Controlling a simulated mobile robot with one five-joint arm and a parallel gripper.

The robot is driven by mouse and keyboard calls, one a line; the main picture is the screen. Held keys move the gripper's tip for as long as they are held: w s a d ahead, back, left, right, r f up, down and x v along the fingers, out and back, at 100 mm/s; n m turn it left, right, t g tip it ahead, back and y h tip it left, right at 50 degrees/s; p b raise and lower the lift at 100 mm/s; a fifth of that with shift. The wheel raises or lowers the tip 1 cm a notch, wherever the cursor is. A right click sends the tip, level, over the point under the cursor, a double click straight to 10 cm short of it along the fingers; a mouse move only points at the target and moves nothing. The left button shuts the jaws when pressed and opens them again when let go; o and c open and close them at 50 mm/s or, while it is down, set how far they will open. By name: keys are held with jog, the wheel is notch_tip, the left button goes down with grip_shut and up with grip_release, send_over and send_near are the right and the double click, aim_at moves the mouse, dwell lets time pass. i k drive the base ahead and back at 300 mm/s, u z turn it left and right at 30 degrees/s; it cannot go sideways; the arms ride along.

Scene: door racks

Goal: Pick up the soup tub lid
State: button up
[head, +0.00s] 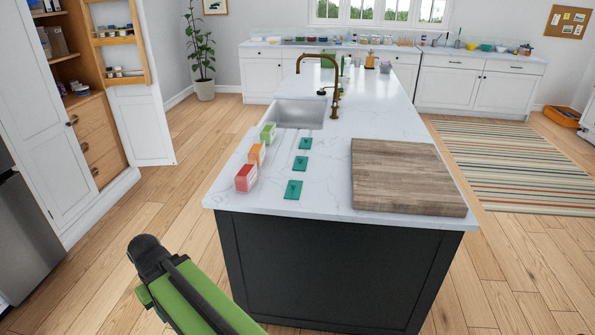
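Three flat teal lids lie in a row on the white island counter: a near one (293,189), a middle one (300,163) and a far one (306,143). To their left stand three clear tubs with coloured contents: red (246,178), orange (257,154) and green (268,132). I cannot tell which lid is the soup tub's. Nothing touches the lids. Part of my green and black arm shows at the bottom left, short of the island. My gripper's fingers are not in view.
A wooden board (405,177) covers the counter's near right. A sink (300,113) with a brass tap (335,95) lies behind the lids. An open pantry door (141,125) stands at the left. The wooden floor left of the island (170,195) is clear.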

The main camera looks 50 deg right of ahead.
aim_at(300, 162)
jog(key=z, duration=0.15)
jog(key=i, duration=0.95)
jog(key=u, duration=0.05)
